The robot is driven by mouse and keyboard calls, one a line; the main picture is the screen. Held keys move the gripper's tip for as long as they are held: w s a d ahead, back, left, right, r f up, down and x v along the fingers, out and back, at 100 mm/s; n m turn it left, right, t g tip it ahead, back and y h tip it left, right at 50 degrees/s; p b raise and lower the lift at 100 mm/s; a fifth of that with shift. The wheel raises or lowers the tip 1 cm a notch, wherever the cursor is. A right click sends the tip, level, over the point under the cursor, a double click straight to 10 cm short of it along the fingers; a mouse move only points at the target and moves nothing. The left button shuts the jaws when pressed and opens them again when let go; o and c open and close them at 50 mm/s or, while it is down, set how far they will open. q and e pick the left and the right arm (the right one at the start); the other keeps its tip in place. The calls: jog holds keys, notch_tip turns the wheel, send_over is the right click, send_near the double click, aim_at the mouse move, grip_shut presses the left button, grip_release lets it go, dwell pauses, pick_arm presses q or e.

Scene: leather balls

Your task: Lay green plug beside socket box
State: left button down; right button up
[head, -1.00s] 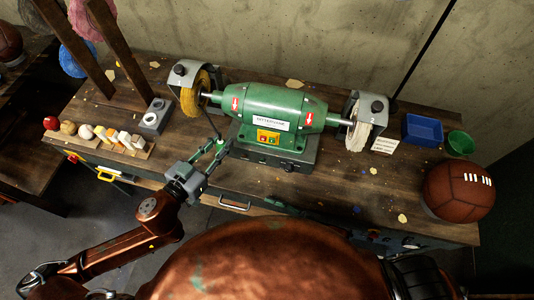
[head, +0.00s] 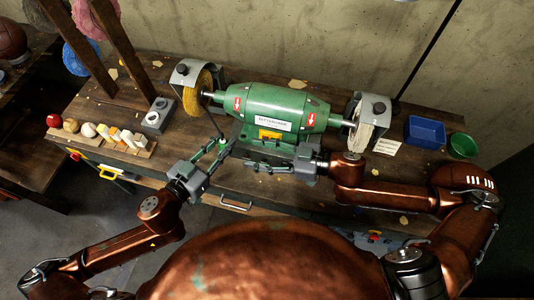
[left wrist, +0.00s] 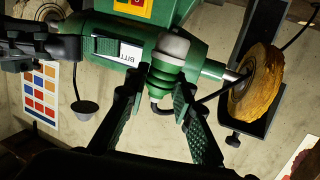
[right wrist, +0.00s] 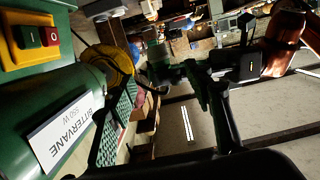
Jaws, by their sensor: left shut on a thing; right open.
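The green plug (head: 221,145) is between the fingertips of my left gripper (head: 217,153), which is shut on it above the bench, just left of the grinder base. In the left wrist view the plug (left wrist: 167,75) shows its pale grey end and a dark cord beside it. The grey socket box (head: 157,115) stands on the bench to the left, apart from the plug. My right gripper (head: 258,163) is open and empty in front of the grinder, pointing toward the left gripper. The plug (right wrist: 158,65) also shows in the right wrist view.
The green bench grinder (head: 275,108) stands at the back middle of the wooden bench. A wooden strip with several small balls and blocks (head: 125,146) lies left, in front of the socket box. A blue tray (head: 425,132) and green bowl (head: 462,145) stand right.

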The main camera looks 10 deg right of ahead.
pick_arm(q)
jog(key=shift+s+d+r, duration=0.2)
jog(key=shift+r, duration=0.1)
pick_arm(e)
jog(key=x, duration=0.9)
jog(key=c, duration=1.3)
pick_arm(q)
jog(key=c, duration=2)
grip_release()
jog(key=o, duration=0.4)
jog(key=shift+w+a+f, duration=0.1)
jog(key=shift+w+f, duration=0.05)
pick_arm(e)
jog(key=shift+s+r, duration=0.15)
jog(key=shift+r, duration=0.1)
